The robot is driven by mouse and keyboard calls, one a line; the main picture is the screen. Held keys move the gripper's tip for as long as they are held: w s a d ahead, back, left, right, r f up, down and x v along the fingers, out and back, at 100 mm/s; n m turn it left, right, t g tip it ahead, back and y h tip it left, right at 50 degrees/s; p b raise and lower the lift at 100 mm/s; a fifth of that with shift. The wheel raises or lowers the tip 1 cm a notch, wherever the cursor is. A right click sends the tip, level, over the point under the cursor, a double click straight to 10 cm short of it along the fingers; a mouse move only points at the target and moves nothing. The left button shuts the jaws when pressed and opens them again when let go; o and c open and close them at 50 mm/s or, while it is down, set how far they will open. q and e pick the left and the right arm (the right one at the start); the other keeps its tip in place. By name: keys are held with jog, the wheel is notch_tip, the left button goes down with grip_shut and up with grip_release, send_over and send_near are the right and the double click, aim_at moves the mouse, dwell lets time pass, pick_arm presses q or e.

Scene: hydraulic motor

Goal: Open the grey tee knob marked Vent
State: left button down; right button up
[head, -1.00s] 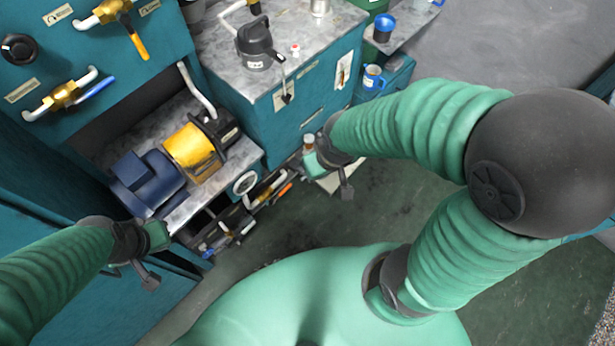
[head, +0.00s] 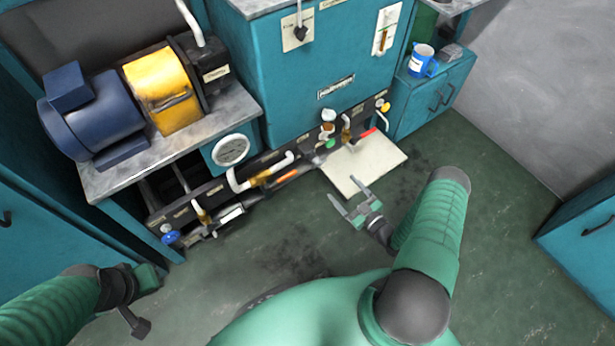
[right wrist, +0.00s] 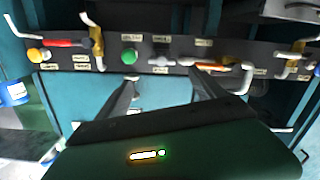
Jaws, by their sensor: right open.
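A small grey tee-shaped knob (right wrist: 162,61) shows in the right wrist view on a dark panel strip, just right of a green round knob (right wrist: 129,56). Small labels sit above and below it, too blurred to read. My right gripper (head: 349,196) is open and empty, its two fingers pointing toward the panel. In the right wrist view the open fingers (right wrist: 163,82) appear on either side below the tee knob, apart from it. In the head view I cannot clearly make out the tee knob. My left gripper (head: 145,285) is at lower left, its fingers not clear.
The low panel strip (head: 207,190) carries several valves and knobs, including a red lever (head: 362,134) and an orange lever (head: 285,177). A pale board (head: 362,165) lies on the floor before it. A blue motor (head: 92,115) sits on the bench at left.

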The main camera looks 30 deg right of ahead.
jog(key=shift+t, duration=0.4)
jog(key=w+b, duration=0.2)
jog(key=w, duration=0.3)
jog(key=w+a+b, duration=0.1)
jog(key=w+b, duration=0.1)
jog(key=w, duration=0.3)
jog(key=w+f+b, duration=0.1)
jog(key=w+b, duration=0.1)
jog(key=w, duration=0.3)
jog(key=shift+a+f+b, duration=0.1)
jog(key=shift+a+b, duration=0.2)
jog(key=shift+a, duration=0.1)
jog(key=shift+w, duration=0.35)
pick_arm(q)
jog(key=s+x, duration=0.1)
jog(key=x, duration=0.6)
jog(key=shift+s+f, duration=0.4)
jog(key=shift+f, duration=0.05)
pick_arm(e)
jog(key=shift+c, duration=0.2)
jog(key=c, duration=1.3)
